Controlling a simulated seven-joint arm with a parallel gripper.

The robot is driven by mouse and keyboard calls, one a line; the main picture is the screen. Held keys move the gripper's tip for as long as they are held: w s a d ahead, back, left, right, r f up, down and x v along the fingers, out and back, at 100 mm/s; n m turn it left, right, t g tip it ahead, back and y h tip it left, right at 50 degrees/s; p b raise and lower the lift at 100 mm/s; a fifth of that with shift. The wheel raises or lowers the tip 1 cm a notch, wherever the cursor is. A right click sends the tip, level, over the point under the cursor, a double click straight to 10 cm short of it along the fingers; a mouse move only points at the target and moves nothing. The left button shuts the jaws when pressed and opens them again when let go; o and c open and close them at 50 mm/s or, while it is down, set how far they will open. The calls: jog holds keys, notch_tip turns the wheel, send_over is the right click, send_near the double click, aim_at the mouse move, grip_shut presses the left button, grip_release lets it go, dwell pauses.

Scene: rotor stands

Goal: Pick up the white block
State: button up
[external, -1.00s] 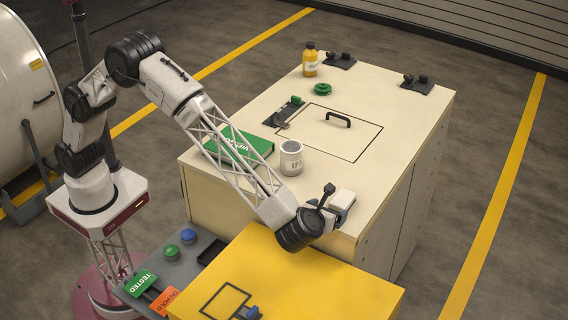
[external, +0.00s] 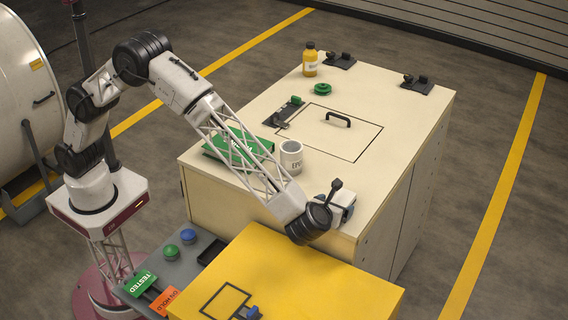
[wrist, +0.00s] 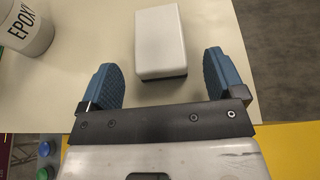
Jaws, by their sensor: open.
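The white block (wrist: 160,40) lies on the cream cabinet top near its front corner. In the wrist view it is a rounded white box with a dark lower edge. My gripper (wrist: 158,62) is open, with one blue finger on each side of the block's near end. Nothing is held. In the external view my gripper (external: 346,207) is over the front corner of the cabinet, and my wrist hides most or all of the block.
A white epoxy can (external: 291,157) stands left of the gripper, also at upper left in the wrist view (wrist: 27,28). A yellow surface (external: 310,285) is in front. The cabinet top (external: 400,130) is clear to the right.

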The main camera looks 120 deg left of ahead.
aim_at(343, 197)
jog(key=shift+x, duration=1.15)
jog(key=c, duration=1)
jog(key=shift+r, duration=0.2)
jog(key=shift+c, duration=0.2)
jog(key=shift+r, duration=0.55)
notch_tip(343, 197, up, 2)
jog(key=shift+r, duration=0.1)
jog(key=s+d, duration=0.1)
jog(key=s, duration=0.4)
jog(key=s+d+r, duration=0.1)
jog(key=s, duration=0.4)
jog(key=s+d, duration=0.1)
jog(key=s, duration=0.4)
jog(key=shift+s+d+r, duration=0.15)
jog(key=shift+s+d, duration=0.05)
jog(key=shift+s, duration=0.15)
